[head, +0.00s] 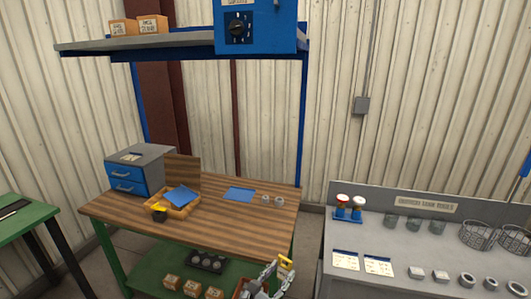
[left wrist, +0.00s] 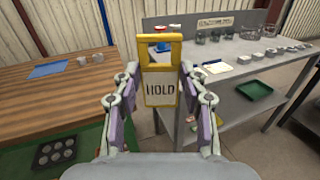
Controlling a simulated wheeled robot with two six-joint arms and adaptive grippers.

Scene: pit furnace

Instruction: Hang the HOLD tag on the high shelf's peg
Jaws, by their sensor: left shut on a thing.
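The yellow HOLD tag (left wrist: 160,92) is upright between the fingers of my left gripper (left wrist: 159,72) in the left wrist view. Its window-like loop is at the top and the dark lettering faces the camera. My left gripper (head: 272,279) is shut on the tag and is low at the bottom of the head view, by the workbench's front right corner. The tag's yellow top (head: 287,262) shows there. The high shelf (head: 180,43) spans the upper left, well above the gripper. I cannot make out its peg. My right gripper is in neither view.
A blue box with a dial (head: 255,28) and orange bins (head: 138,26) are on the shelf. The wooden workbench (head: 235,217) holds a drawer cabinet (head: 140,170) and a tray (head: 187,206). A grey tool table (head: 430,255) stands right. Open air lies between bench and shelf.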

